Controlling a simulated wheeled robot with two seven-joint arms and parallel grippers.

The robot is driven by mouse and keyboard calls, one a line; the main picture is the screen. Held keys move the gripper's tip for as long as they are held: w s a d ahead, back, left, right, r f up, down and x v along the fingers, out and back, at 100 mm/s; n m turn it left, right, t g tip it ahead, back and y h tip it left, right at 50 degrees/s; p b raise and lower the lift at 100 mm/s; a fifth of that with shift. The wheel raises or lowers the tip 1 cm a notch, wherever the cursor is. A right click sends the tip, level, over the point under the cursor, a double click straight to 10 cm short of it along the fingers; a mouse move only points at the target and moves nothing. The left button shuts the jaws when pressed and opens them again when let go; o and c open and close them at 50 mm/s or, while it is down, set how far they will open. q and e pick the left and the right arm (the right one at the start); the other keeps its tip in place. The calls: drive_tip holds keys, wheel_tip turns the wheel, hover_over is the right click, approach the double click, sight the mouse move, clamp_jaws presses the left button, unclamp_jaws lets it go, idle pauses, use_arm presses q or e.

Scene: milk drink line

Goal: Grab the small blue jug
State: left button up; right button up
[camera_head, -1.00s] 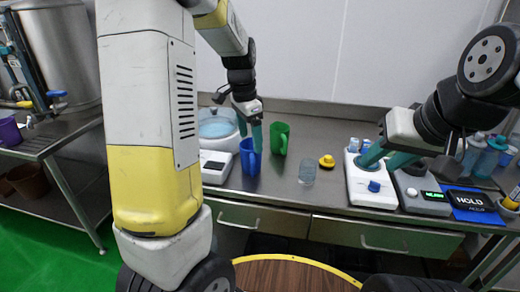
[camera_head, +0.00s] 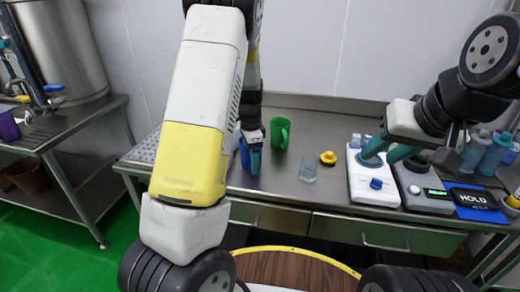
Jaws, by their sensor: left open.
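The small blue jug (camera_head: 244,152) stands on the steel counter. My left arm hides most of it, and only a strip of blue shows. My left gripper (camera_head: 254,156) is at the jug, pointing down, with one teal finger visible just right of the blue strip. It is open; its other finger is hidden, and I cannot tell whether it touches the jug. My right gripper (camera_head: 386,154) is over the white device on the right, its two teal fingers apart and nothing visible between them.
A green mug (camera_head: 281,133) stands just behind and right of my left gripper. A clear glass (camera_head: 308,169) and a yellow object (camera_head: 328,158) are further right. The white device (camera_head: 364,183), a scale-like box (camera_head: 425,195) and a HOLD sign (camera_head: 476,199) fill the counter's right side.

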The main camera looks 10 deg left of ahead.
use_arm(q)
drive_tip(key=shift+f, duration=1.55)
clamp_jaws()
